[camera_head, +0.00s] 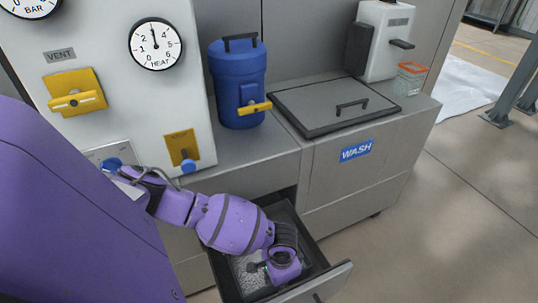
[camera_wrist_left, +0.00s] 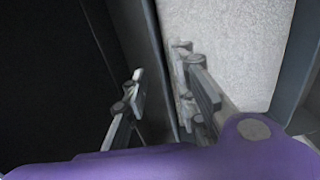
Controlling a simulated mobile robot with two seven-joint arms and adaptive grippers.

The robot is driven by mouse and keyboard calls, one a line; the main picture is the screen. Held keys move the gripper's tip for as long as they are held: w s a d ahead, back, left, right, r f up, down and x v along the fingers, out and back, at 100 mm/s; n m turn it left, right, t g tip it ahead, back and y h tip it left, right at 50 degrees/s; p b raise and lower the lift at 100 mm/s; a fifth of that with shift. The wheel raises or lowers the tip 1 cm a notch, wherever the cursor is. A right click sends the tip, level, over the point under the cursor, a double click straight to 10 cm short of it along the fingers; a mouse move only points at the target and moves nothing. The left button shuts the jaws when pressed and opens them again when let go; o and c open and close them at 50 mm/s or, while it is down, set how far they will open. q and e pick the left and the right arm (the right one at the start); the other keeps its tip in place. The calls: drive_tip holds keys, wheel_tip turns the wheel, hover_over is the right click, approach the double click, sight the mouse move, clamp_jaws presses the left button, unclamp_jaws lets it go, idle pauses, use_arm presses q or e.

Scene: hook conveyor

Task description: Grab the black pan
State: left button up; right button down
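No black pan can be clearly picked out. In the head view my purple left arm reaches down into an open grey drawer (camera_head: 330,281) below the counter. The left gripper (camera_head: 256,267) is low inside it, mostly hidden by my wrist. In the left wrist view, the left gripper's fingers (camera_wrist_left: 170,92) stand apart, with a dark upright wall or edge (camera_wrist_left: 148,50) between them. I cannot tell whether this wall belongs to the drawer or a pan, or whether the fingers touch it. A pale speckled surface (camera_wrist_left: 225,45) lies to its right. My right gripper is not in view.
A blue drum (camera_head: 238,80) with a yellow tap stands on the counter beside a flat lidded basin (camera_head: 330,103). A white dispenser (camera_head: 382,45) and an orange-lidded jar (camera_head: 410,79) stand behind. The gauge panel (camera_head: 105,95) rises at left.

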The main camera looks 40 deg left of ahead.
use_arm(q)
wheel_tip(320, 180, down, 4)
drive_tip(key=shift+w+a+b, duration=0.1)
drive_tip(key=shift+w+b, duration=0.05)
drive_tip(key=shift+b, duration=0.15)
clamp_jaws()
drive_tip(key=shift+r, duration=0.1)
